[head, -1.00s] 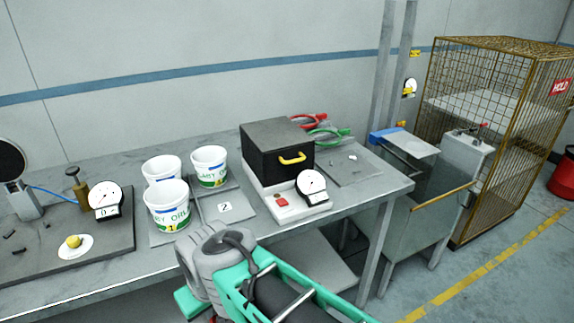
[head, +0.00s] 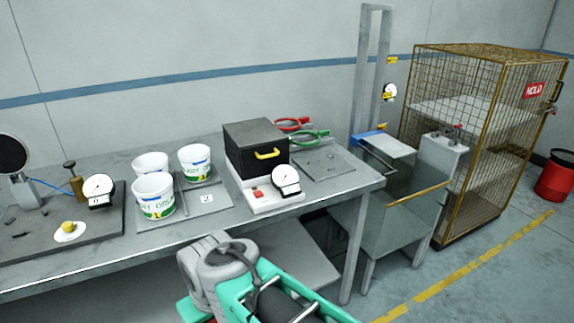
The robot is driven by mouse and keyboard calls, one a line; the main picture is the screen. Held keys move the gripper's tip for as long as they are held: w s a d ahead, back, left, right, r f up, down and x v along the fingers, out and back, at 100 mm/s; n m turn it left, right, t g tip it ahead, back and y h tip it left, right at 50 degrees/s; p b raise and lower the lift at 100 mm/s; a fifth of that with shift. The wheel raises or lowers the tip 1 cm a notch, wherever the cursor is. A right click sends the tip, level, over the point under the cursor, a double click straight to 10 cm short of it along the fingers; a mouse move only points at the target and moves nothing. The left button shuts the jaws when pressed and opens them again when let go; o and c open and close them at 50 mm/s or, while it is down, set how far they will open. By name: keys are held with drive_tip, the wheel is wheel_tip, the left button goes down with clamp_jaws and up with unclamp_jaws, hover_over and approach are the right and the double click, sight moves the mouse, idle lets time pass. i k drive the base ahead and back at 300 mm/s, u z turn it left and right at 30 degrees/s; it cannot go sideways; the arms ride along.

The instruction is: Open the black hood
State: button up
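The black hood (head: 257,139) is a dark box on a white base (head: 262,199) near the right end of the bench. It looks shut. A yellow handle (head: 268,153) is on its front face. A red button (head: 258,194) and a round dial gauge (head: 286,176) are at the front of the base. My arm shows at the bottom of the head view, in front of the bench and below the hood. My gripper is not in view.
White tubs (head: 153,196) stand on the bench left of the hood, by a grey plate (head: 207,201). Red and green-handled pliers (head: 310,136) lie behind a grey mat (head: 322,163) at right. A metal bin and a wire cage (head: 480,120) stand right of the bench.

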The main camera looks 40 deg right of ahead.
sight(264, 147)
drive_tip(key=z, duration=0.75)
drive_tip(key=i, duration=0.5)
drive_tip(key=u, duration=1.25)
